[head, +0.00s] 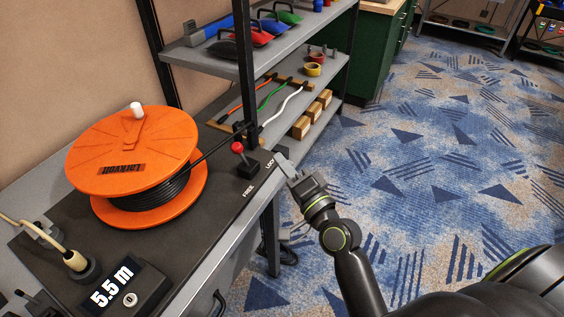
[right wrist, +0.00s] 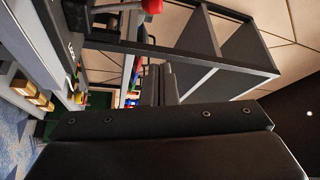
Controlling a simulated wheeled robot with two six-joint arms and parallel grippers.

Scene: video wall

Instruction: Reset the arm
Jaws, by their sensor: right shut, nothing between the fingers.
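My right arm comes in from the lower right of the head view. Its gripper (head: 285,168) is shut and empty, just off the right edge of the bench, near the LOCK label. In the right wrist view the two dark fingers (right wrist: 161,84) are together with nothing held. A lever with a red knob (head: 238,147) stands on the bench to the left of the gripper, apart from it. The red knob also shows at the top of the right wrist view (right wrist: 152,6). My left gripper is not in view.
An orange cable reel (head: 132,150) with black cable sits on the bench. A display reading 5.5 m (head: 118,287) is in front of it. Behind stands a shelf (head: 215,57) with coloured tools, tape rolls and cables. Open carpet (head: 430,170) lies to the right.

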